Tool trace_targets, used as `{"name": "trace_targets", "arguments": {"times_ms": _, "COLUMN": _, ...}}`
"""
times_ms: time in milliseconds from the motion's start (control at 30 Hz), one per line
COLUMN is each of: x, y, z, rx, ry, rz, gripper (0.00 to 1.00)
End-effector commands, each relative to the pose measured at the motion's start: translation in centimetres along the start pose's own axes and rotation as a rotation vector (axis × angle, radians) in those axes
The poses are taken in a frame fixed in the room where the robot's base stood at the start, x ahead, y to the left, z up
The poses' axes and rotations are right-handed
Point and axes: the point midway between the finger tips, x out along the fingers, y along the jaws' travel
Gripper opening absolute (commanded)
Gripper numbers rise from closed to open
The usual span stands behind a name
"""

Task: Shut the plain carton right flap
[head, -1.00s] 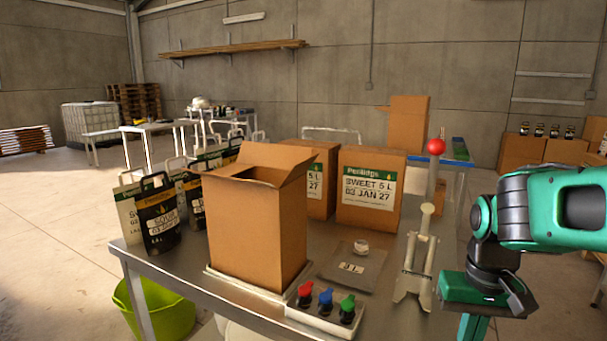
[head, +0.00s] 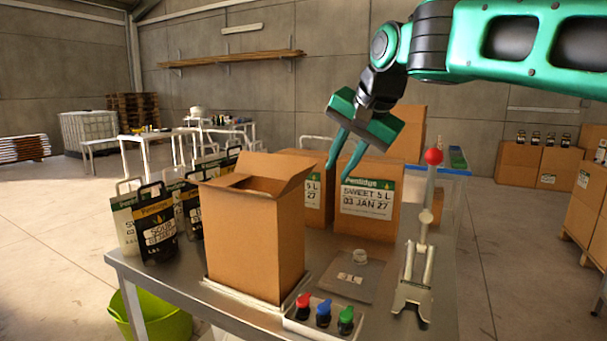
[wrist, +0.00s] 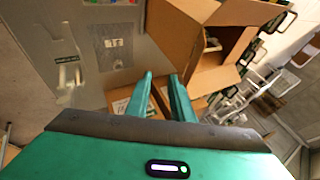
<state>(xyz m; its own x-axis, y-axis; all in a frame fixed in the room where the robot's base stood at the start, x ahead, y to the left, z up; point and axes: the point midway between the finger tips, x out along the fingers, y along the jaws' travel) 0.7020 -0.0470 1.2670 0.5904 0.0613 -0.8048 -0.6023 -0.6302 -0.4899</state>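The plain carton (head: 245,235) stands upright on the metal table, with its top open. Its right flap (head: 291,177) sticks up and outward to the right; the other flaps are partly seen. In the wrist view the carton (wrist: 227,45) is at upper right, with a flap (wrist: 215,78) tilted outward toward my fingers. I see no contact with the flap.
Two labelled cartons (head: 368,205) stand behind. A lever press with a red knob (head: 433,157) is at right. Dark pouches (head: 158,225) stand at left.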

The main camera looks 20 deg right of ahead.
Motion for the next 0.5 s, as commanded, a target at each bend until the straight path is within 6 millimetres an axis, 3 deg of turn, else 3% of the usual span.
{"name": "trace_targets", "arguments": {"times_ms": 33, "x": -0.8, "y": -2.2, "z": 0.1, "rx": 0.014, "ry": 0.004, "rz": -0.036, "gripper": 0.21}}
{"name": "trace_targets", "arguments": {"times_ms": 167, "x": -2.1, "y": -5.2, "z": 0.2, "rx": 0.05, "ry": 0.008, "rz": -0.088, "gripper": 0.21}}
{"name": "trace_targets", "arguments": {"times_ms": 333, "x": -1.5, "y": -5.9, "z": 0.2, "rx": 0.061, "ry": 0.008, "rz": -0.096, "gripper": 0.21}}
{"name": "trace_targets", "arguments": {"times_ms": 500, "x": 1.1, "y": -6.0, "z": 0.1, "rx": 0.061, "ry": 0.008, "rz": -0.094, "gripper": 0.21}}
